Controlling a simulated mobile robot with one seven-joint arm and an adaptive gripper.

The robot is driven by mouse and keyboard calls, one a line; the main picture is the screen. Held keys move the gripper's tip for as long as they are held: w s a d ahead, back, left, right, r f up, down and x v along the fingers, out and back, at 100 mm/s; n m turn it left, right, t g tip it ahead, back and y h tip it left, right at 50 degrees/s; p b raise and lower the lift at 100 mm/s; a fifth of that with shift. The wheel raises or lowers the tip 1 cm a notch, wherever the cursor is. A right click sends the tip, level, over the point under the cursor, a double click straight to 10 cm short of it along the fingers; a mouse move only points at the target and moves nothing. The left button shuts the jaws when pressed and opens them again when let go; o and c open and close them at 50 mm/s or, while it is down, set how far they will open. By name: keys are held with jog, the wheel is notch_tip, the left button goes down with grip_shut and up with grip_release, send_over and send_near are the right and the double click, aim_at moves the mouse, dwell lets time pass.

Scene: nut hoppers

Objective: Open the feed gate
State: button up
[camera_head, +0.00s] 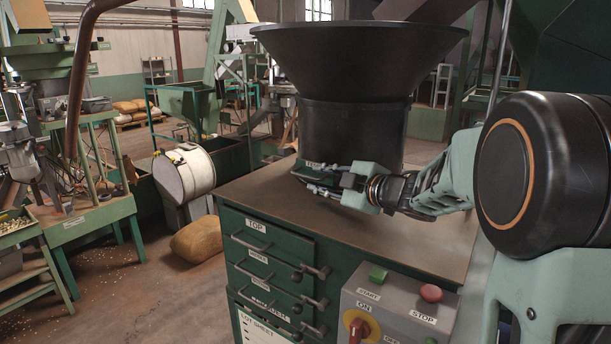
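A large black hopper (350,125) with a wide flared rim stands upright on the brown top of a green cabinet. My gripper (312,178) is low in front of the hopper, just above the cabinet top, with its fingers pointing left. The fingers look a little apart. Thin metal parts show around the fingertips, but I cannot tell whether anything is held between them. A small, unreadable label shows at the hopper's base behind the fingers. No feed gate can be made out clearly; my gripper covers that part of the base.
The green cabinet (232,190) has several labelled drawers with protruding handles. A grey control box (395,312) with a green button, a red button and a red-yellow knob is at its front. A sack (197,240) and a white drum (184,172) are left. Cabinet top is clear front right.

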aim_at(307, 176)
jog(key=x, duration=0.7)
jog(key=shift+p, duration=0.35)
jog(key=shift+c, duration=0.4)
grip_shut()
